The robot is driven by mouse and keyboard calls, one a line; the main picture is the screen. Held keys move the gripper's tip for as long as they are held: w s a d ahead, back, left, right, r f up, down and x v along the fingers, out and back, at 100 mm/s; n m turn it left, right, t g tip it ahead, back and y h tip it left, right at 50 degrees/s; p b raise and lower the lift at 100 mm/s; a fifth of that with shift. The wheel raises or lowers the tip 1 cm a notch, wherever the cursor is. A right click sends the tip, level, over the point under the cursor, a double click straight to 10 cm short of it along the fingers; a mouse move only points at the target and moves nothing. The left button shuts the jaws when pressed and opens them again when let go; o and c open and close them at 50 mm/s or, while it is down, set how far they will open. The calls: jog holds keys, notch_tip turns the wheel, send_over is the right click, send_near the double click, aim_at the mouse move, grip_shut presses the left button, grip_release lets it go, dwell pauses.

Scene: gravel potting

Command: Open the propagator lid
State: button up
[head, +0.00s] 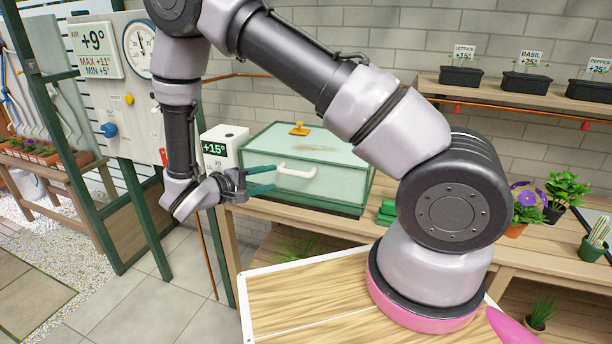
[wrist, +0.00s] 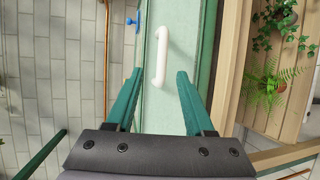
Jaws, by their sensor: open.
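The propagator (head: 332,192) is a pale green box with dark green edges on the wooden bench. Its lid (head: 308,138) is shut, with an orange knob (head: 299,128) on top. A white bar handle (head: 296,171) is on its front; it also shows in the wrist view (wrist: 161,56). My gripper (head: 276,179) is open, its two green fingers pointing at the handle. In the wrist view my gripper (wrist: 158,75) has the handle ahead of and between its fingertips. The fingers look apart from the handle; the exact gap is hard to tell.
A white box reading +15° (head: 226,146) stands left of the propagator. Green blocks (head: 387,212) lie to its right. A shelf (head: 520,98) with labelled black planters is above right. Potted plants (head: 527,206) stand on the bench at right. The panel (head: 120,110) is at left.

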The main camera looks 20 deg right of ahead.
aim_at(292, 174)
jog(key=x, duration=1)
jog(key=shift+w+d+f, duration=0.2)
jog(key=shift+w+f, duration=0.05)
jog(key=shift+f, duration=0.1)
grip_shut()
dwell(1.0)
